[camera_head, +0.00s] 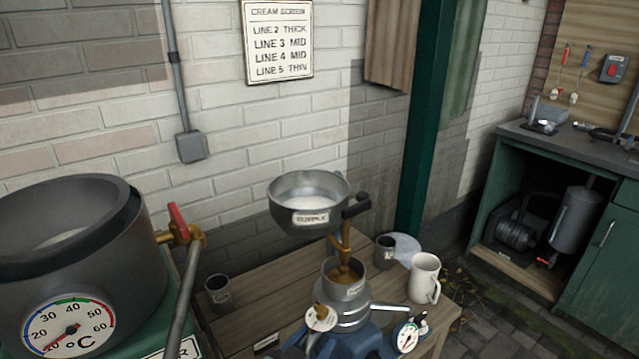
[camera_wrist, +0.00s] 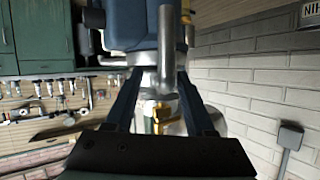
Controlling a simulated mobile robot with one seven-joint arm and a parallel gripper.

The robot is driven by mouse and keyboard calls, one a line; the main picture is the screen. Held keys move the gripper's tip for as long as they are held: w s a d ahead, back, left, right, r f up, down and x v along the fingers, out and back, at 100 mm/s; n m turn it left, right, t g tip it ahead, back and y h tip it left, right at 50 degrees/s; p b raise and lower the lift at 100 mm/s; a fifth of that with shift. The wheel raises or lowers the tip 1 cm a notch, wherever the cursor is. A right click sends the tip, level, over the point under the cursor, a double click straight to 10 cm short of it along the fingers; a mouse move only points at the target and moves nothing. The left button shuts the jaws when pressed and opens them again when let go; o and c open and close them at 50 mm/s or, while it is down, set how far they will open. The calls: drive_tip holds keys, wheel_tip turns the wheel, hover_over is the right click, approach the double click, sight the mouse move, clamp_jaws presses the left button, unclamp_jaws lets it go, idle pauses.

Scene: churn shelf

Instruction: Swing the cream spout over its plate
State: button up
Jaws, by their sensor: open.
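The cream separator stands on the wooden bench, with a blue base (camera_head: 365,343), a silver bowl (camera_head: 350,312) and a supply pan (camera_head: 309,203) above. A small brass spout (camera_head: 319,310) sits at its front left, by a round pale plate (camera_head: 321,321); I cannot read its marking or tell whether the spout is over it. In the wrist view brass parts (camera_wrist: 160,112) show between the fingers. My gripper (camera_wrist: 159,80) is open around the view of the silver bowl, its fingers apart; contact cannot be told. In the head view it is not clearly visible.
A large grey vat (camera_head: 75,225) with a dial and a red-handled tap (camera_head: 181,224) stands at the left. A green cabinet (camera_head: 600,255) is at the right.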

drive_tip(key=s+r+n+t+y+p, duration=0.1)
drive_tip(key=s+r+p, duration=0.25)
drive_tip(key=s, duration=0.25)
drive_tip(key=s+r+n+y+p, duration=0.1)
drive_tip(key=s+r+y+p, duration=0.1)
drive_tip(key=s+p, duration=0.35)
drive_tip(key=w+r+t+p, duration=0.1)
drive_tip(key=w+r+t, duration=0.2)
drive_tip(key=r, duration=1.3)
drive_tip(key=w+d+r+t+p, duration=0.1)
drive_tip(key=w+r+t, duration=0.2)
drive_tip(key=r, duration=1.2)
drive_tip(key=shift+w+d+r+n, duration=0.2)
drive_tip(key=shift+w+r+n, duration=0.2)
drive_tip(key=shift+w, duration=0.15)
